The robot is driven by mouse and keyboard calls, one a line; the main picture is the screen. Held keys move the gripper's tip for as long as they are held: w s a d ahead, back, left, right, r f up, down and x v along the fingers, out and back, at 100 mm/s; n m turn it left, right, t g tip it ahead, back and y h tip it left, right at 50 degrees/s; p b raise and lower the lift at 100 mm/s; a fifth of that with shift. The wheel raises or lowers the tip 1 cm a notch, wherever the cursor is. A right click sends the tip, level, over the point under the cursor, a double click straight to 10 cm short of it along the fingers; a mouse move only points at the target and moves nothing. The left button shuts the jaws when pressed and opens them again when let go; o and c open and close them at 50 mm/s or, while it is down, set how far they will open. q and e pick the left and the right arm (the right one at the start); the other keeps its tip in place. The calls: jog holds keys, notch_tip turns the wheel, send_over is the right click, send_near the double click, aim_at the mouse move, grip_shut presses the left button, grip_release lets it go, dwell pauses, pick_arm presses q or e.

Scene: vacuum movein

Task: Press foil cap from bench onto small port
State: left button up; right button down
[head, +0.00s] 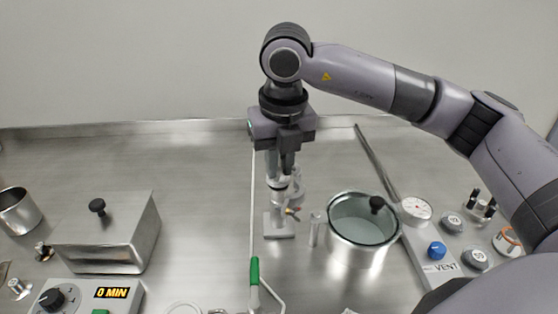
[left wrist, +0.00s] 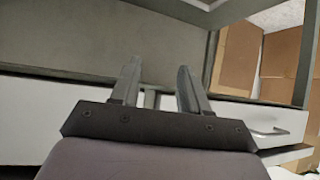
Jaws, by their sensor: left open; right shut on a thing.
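My left gripper (left wrist: 157,93) is open and empty in the left wrist view, away from the bench top.
A lidded glass-topped pot (head: 362,228) stands right of the fitting, beside a gauge and VENT panel (head: 437,262). A small clear vial (head: 315,229) stands between. A metal box (head: 110,235) and timer (head: 88,296) are left.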

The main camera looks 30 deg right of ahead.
jog(key=shift+f+b, duration=0.55)
jog(key=shift+f, duration=0.05)
dwell(0.4)
jog(key=c, duration=1)
grip_release()
jog(key=shift+s+a+r, duration=0.1)
jog(key=shift+s+r, duration=0.1)
jog(key=shift+r, duration=1)
jog(key=shift+s+d+r, duration=0.1)
jog(key=shift+s+r, duration=0.05)
jog(key=shift+r, duration=1.05)
jog(key=shift+s+a+r, duration=0.1)
jog(key=shift+s+r, duration=0.1)
jog(key=shift+r, duration=1)
